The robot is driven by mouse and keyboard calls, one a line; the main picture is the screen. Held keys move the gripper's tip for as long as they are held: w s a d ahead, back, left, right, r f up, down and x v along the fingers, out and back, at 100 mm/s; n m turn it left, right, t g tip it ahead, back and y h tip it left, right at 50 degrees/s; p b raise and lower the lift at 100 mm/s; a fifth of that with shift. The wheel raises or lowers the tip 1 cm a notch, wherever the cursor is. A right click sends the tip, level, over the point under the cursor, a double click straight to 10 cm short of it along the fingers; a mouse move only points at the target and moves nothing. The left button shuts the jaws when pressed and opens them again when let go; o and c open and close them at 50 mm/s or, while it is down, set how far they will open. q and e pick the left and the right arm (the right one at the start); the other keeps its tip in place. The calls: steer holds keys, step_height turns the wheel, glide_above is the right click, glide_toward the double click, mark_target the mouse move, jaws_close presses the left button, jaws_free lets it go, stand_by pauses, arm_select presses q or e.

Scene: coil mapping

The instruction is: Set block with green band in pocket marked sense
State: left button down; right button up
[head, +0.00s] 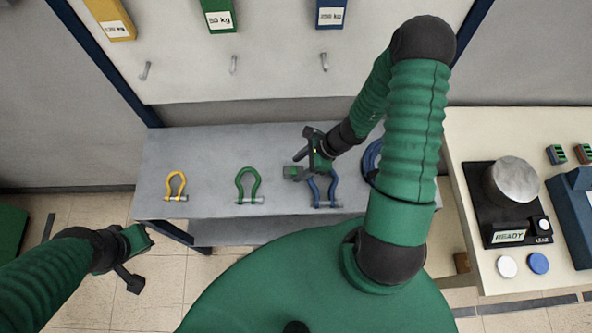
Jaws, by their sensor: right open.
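A small dark block with a green band (557,154) lies on the cream table at the far right. A similar block with a reddish band (584,153) lies just right of it, cut by the picture edge. I see no pocket marked sense in this view. My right gripper (297,164) is open and empty above the grey bench, near the blue shackle, far left of the blocks. My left gripper (143,262) hangs at the lower left, in front of the bench.
On the grey bench (215,145) lie a yellow shackle (176,186), a green shackle (248,186) and a blue shackle (324,190). The cream table (480,135) holds a black device reading READY (510,236), a white disc (507,266), a blue disc (538,263) and a blue box (575,215).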

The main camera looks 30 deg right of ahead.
steer(key=shift+w+a+f, duration=0.2)
steer(key=shift+f, duration=0.15)
steer(key=shift+a, duration=0.2)
steer(key=shift+a+r, duration=0.15)
steer(key=shift+a, duration=0.1)
steer(key=shift+s+a+r, duration=0.1)
steer(key=shift+a, duration=0.15)
steer(key=c, duration=0.4)
steer(key=shift+d, duration=0.1)
steer(key=c, duration=0.5)
steer(key=shift+d, duration=0.2)
jaws_close()
steer(key=shift+d, duration=0.15)
arm_select(q)
steer(key=shift+a+f, duration=0.1)
steer(key=shift+a, duration=0.3)
steer(key=shift+a, duration=0.15)
